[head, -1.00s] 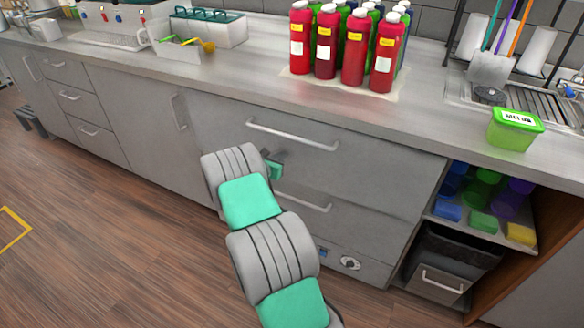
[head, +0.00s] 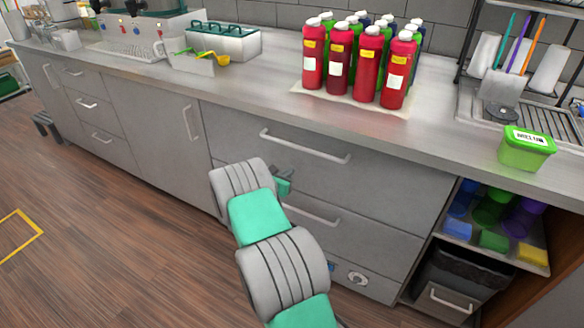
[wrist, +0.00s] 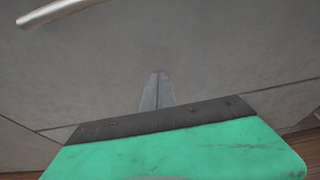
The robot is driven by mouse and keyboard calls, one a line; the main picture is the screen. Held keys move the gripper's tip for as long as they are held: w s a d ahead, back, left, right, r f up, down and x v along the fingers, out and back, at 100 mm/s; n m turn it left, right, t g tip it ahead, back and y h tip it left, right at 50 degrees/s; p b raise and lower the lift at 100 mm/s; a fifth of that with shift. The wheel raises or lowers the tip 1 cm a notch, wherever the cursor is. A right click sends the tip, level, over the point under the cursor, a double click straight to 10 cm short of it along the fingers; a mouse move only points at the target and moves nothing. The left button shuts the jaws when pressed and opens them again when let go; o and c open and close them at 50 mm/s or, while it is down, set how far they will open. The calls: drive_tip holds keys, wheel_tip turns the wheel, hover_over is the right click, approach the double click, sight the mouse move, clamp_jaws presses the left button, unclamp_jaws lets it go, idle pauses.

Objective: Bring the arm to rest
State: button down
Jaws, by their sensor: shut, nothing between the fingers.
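My gripper (wrist: 157,92) shows in the wrist view with its two fingers together and nothing between them. It points at the grey cabinet front (wrist: 220,60), with a metal handle (wrist: 62,10) at the top left. In the head view my grey and green arm reaches up from the bottom in front of the drawers. The gripper's fingers are mostly hidden there behind the arm; a small green part of the hand shows beside a drawer front (head: 330,185). I cannot tell the exact gap between the fingers and the cabinet.
The counter (head: 255,92) runs above the arm. Several red bottles (head: 367,65) stand on it, with a green tub (head: 526,150) to the right. An open shelf with colored cups (head: 490,208) and a bin (head: 455,285) are at right.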

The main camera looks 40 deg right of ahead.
drive_tip(key=s+a+r+m+y+p, duration=0.25)
drive_tip(key=a+r+m, duration=0.3)
drive_tip(key=a, duration=0.35)
drive_tip(key=s+a+r+m+y+p, duration=0.1)
drive_tip(key=s+a+r+m+y, duration=0.25)
drive_tip(key=a+r, duration=0.4)
drive_tip(key=s+a+r+m+y+p, duration=0.2)
drive_tip(key=s+a+r+m+y, duration=0.15)
drive_tip(key=a+m, duration=0.45)
drive_tip(key=s+a+r+m+y+p, duration=0.1)
drive_tip(key=s+a+r+m+y, duration=0.1)
drive_tip(key=s+a, duration=0.5)
drive_tip(key=s+a+r+m+g+y+p, duration=0.1)
drive_tip(key=s+a+r, duration=0.4)
drive_tip(key=a, duration=0.5)
drive_tip(key=shift+s+m+g+y, duration=0.3)
drive_tip(key=shift+s+m+y, duration=0.45)
drive_tip(key=shift+s, duration=0.5)
drive_tip(key=shift+a, duration=0.1)
